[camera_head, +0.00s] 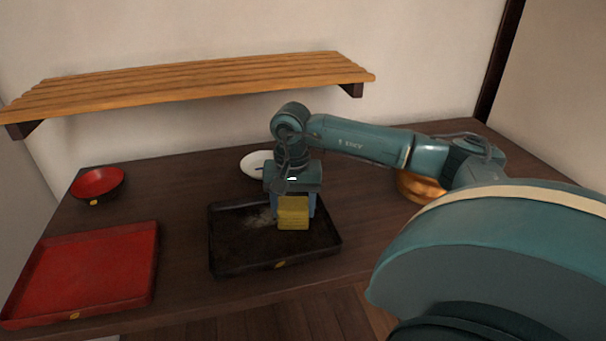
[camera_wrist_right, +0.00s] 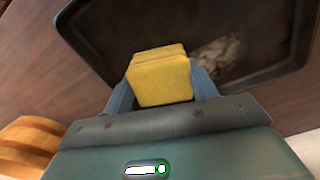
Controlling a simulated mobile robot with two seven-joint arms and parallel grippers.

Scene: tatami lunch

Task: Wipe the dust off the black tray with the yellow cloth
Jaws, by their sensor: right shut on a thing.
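The black tray (camera_head: 230,262) lies on the dark table in the middle of the head view; its rim and floor also show in the right wrist view (camera_wrist_right: 110,50). A pale dust patch (camera_head: 262,219) is on the tray floor, and it shows in the right wrist view (camera_wrist_right: 220,57) beside the cloth. The yellow cloth (camera_head: 293,213) is a folded block. My right gripper (camera_head: 296,204) is shut on the cloth and points down over the tray, right of the dust. I cannot tell whether the cloth touches the tray floor. My left gripper is not in view.
A red tray (camera_head: 90,272) and a red bowl (camera_head: 97,183) stand at the left. A white dish (camera_head: 253,163) is behind the black tray. A copper-orange bowl (camera_head: 416,187) stands at the right, partly behind my arm. A slatted wooden shelf (camera_head: 190,82) hangs above the table's back.

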